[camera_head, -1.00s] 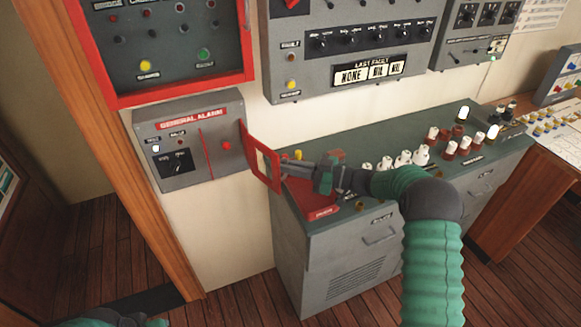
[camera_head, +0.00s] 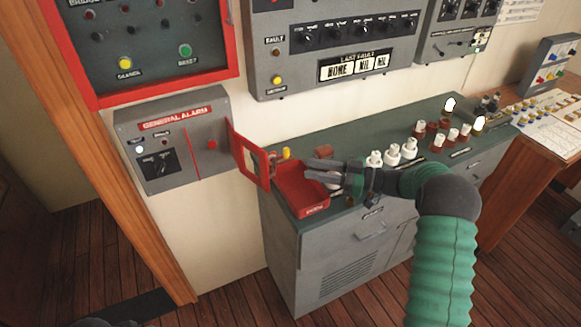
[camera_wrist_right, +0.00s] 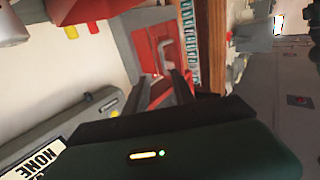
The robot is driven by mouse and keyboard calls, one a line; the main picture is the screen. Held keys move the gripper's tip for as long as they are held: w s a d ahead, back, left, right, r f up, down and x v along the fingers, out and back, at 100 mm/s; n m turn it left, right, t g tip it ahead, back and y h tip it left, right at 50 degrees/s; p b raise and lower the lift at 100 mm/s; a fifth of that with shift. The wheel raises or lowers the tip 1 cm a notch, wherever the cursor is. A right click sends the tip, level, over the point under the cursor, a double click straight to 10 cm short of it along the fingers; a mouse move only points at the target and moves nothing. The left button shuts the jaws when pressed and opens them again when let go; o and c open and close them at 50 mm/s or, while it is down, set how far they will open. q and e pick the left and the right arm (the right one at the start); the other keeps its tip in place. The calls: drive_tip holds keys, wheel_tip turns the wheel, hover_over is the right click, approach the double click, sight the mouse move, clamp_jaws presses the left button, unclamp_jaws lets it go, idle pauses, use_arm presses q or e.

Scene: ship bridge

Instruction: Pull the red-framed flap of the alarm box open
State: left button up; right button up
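The grey alarm box (camera_head: 180,140), labelled GENERAL ALARM, is on the wall left of the console. Its red-framed flap (camera_head: 265,173) stands swung out from the box's right side, and the red button (camera_head: 212,144) on the box face is uncovered. My right gripper (camera_head: 308,170) is open and empty, to the right of the flap with a gap between. In the right wrist view its two fingers (camera_wrist_right: 160,82) are spread, with a red part and a pale handle beyond them. Only a dark sliver, likely of my left gripper (camera_head: 108,322), shows at the bottom edge.
A red tray (camera_head: 302,188) lies on the grey console (camera_head: 335,245) below my right gripper. Several white and red knobs stand on the console further right. A red-framed panel (camera_head: 160,92) is above the alarm box, and a fault panel (camera_head: 300,75) is above the console.

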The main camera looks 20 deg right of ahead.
drive_tip(key=v, duration=0.5)
drive_tip(key=shift+s+d, duration=0.2)
drive_tip(key=shift+d, duration=0.2)
drive_tip(key=w+a+r+m+t+h, duration=0.25)
drive_tip(key=w+m+t+h, duration=0.25)
drive_tip(key=w+h, duration=0.4)
drive_tip(key=s+a+f+m+g+h, duration=0.2)
drive_tip(key=s+a+f+g, duration=0.2)
drive_tip(key=s, duration=0.6)
drive_tip(key=s+a+f+m+g+h, duration=0.1)
drive_tip(key=s+a+f+g, duration=0.3)
drive_tip(key=s, duration=0.6)
drive_tip(key=s+a+f+m+g+h, duration=0.2)
drive_tip(key=s+f, duration=0.5)
drive_tip(key=s, duration=0.4)
drive_tip(key=a+m+g, duration=0.1)
drive_tip(key=a+g, duration=0.1)
drive_tip(key=g, duration=0.1)
drive_tip(key=shift+a+f+h, duration=0.15)
drive_tip(key=shift+f+h, duration=0.15)
drive_tip(key=shift+f, duration=0.1)
